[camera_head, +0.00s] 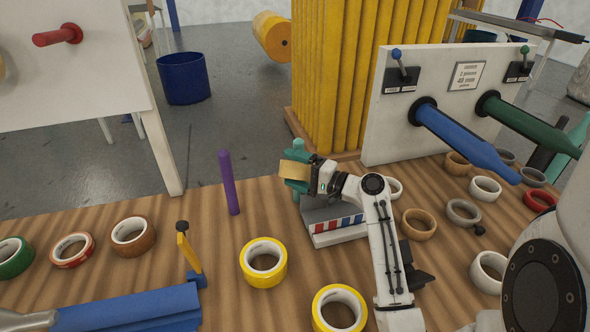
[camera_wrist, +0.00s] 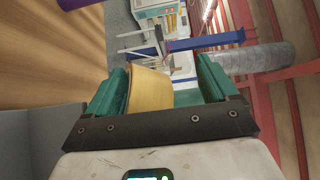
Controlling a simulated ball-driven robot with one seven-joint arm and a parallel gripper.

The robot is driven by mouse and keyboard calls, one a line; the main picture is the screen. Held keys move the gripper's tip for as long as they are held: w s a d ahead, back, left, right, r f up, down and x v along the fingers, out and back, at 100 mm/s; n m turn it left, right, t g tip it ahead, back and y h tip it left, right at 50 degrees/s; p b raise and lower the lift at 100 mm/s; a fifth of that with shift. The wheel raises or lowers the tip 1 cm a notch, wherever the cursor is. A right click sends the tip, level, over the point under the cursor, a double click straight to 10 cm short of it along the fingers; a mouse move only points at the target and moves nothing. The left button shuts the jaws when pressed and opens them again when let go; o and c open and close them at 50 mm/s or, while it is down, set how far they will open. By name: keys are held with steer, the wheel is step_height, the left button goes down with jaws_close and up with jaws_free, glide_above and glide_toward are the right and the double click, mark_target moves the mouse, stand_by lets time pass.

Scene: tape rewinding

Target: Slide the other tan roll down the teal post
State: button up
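A tan roll (camera_head: 295,170) is between the teal fingers of my gripper (camera_head: 298,168), raised above the table. In the wrist view the tan roll (camera_wrist: 150,90) lies close against the left finger, and a gap shows between it and the right finger. My gripper (camera_wrist: 160,88) looks open around the roll. A small teal tip, seemingly the top of the teal post (camera_head: 294,118), shows just above my gripper.
A purple post (camera_head: 228,182) stands to the left. Yellow rolls (camera_head: 263,262) lie at the front. A striped grey block (camera_head: 336,229) is beside my gripper. A panel with blue (camera_head: 460,140) and green spindles stands at the right, with several loose rolls below it.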

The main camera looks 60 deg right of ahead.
steer(key=s+b, duration=0.1)
steer(key=s, duration=0.9)
steer(key=shift+s+a, duration=0.4)
stand_by(1.5)
